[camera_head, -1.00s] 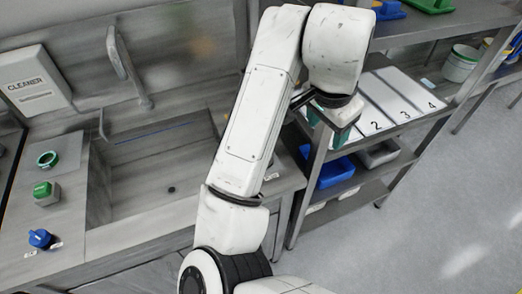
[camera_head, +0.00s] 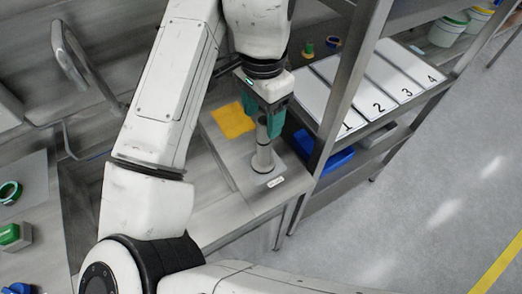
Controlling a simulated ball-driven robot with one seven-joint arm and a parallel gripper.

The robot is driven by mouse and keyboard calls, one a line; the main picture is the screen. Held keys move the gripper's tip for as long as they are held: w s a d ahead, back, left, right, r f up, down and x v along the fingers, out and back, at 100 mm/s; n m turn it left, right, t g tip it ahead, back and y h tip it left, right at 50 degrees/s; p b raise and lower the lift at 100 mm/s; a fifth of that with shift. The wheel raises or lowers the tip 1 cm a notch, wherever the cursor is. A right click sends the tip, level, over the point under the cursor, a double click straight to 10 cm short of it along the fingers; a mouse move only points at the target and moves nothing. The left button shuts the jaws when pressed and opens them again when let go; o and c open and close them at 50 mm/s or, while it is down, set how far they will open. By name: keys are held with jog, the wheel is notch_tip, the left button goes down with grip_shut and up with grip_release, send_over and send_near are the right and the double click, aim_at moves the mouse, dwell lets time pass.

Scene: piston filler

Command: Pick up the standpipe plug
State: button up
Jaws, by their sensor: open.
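The standpipe plug (camera_head: 263,159) is a pale grey upright tube with a wider foot. It stands on the steel counter right of the sink, with a small white label (camera_head: 275,182) in front of it. My gripper (camera_head: 264,132) points down over it, with its green fingers open at either side of the tube's upper part. The fingers and the gripper body hide some of the top. I cannot tell whether a finger touches the tube.
A yellow cloth (camera_head: 233,120) lies on the counter behind the plug. A shelf rack with numbered white lanes (camera_head: 366,101) and an upright post (camera_head: 352,80) stands close on the right. A blue bin (camera_head: 333,158) sits below. Green items (camera_head: 12,235) lie at far left.

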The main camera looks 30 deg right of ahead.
aim_at(264, 136)
notch_tip(264, 136, down, 2)
jog(key=shift+w+f, duration=0.1)
jog(key=shift+f, duration=0.05)
jog(key=shift+w+d+f, duration=0.1)
jog(key=shift+d+f, duration=0.05)
jog(key=shift+f, duration=1.25)
jog(key=shift+w+d+f, duration=0.1)
jog(key=shift+d+f, duration=0.05)
jog(key=shift+f, duration=1.25)
jog(key=shift+c, duration=0.4)
grip_shut()
jog(key=shift+r, duration=0.1)
